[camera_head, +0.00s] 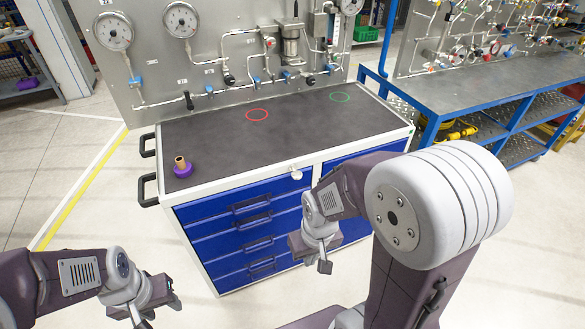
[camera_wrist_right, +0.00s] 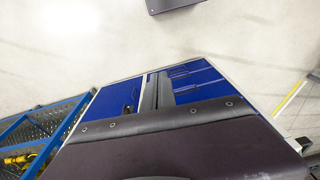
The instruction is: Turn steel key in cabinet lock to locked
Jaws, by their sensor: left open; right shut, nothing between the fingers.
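The cabinet (camera_head: 240,215) has blue drawers, a white frame and a dark top. A small pale fitting (camera_head: 295,173) sits on its front top edge and looks like the lock. The steel key is too small to make out, and its angle cannot be told. My right gripper (camera_head: 324,262) is shut and empty in front of the drawers, below and to the right of the fitting, apart from it. My left gripper (camera_head: 146,322) is open and empty at the lower left, away from the cabinet. The right wrist view shows the cabinet (camera_wrist_right: 200,82) tilted, with no key visible.
A purple object with a copper-coloured top (camera_head: 182,168) stands on the cabinet's left. A gauge panel (camera_head: 205,60) rises behind. A blue-framed bench (camera_head: 480,95) stands right. Floor at left is clear.

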